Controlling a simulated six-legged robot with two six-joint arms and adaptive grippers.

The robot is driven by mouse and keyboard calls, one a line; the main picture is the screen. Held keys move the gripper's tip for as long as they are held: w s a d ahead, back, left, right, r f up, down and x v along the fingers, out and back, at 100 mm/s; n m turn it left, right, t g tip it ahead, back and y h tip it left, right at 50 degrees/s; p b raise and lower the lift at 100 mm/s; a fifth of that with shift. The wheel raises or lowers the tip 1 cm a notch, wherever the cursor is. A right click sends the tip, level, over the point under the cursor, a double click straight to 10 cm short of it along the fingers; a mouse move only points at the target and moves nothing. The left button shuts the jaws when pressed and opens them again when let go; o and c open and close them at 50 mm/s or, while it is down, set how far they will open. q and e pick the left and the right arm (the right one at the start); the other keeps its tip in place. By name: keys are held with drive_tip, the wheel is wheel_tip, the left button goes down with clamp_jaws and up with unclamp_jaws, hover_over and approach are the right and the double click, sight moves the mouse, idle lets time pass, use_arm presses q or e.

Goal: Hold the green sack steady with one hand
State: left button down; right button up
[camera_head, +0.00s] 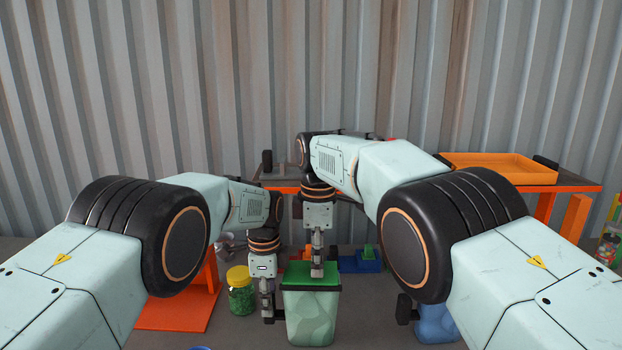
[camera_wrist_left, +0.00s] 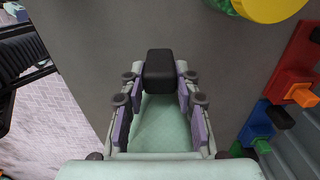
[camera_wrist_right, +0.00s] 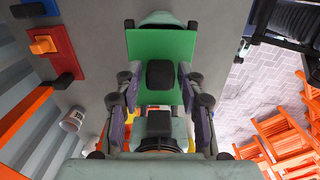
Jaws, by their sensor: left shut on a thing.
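A flat bright green piece (camera_head: 318,278) covers the sack's top. My right gripper (camera_head: 317,268) is above it. In the right wrist view its fingers (camera_wrist_right: 158,88) stand apart on either side of a black knob (camera_wrist_right: 160,74), with gaps visible.
A yellow-lidded jar of green bits (camera_head: 240,297) stands left of the sack. A blue container (camera_head: 437,324) is to the right, partly behind my right arm. An orange tray (camera_head: 500,167) lies on a bench before the corrugated wall.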

drive_tip(key=shift+o, duration=1.1)
use_arm(q)
drive_tip(key=c, duration=0.9)
unclamp_jaws()
use_arm(e)
wheel_tip(320, 180, up, 9)
drive_tip(key=p, duration=0.8)
drive_tip(key=shift+p, duration=0.35)
use_arm(q)
wheel_tip(320, 180, up, 19)
drive_tip(key=shift+f, duration=0.2)
use_arm(e)
drive_tip(key=shift+f, duration=0.15)
use_arm(q)
drive_tip(key=shift+f, duration=0.1)
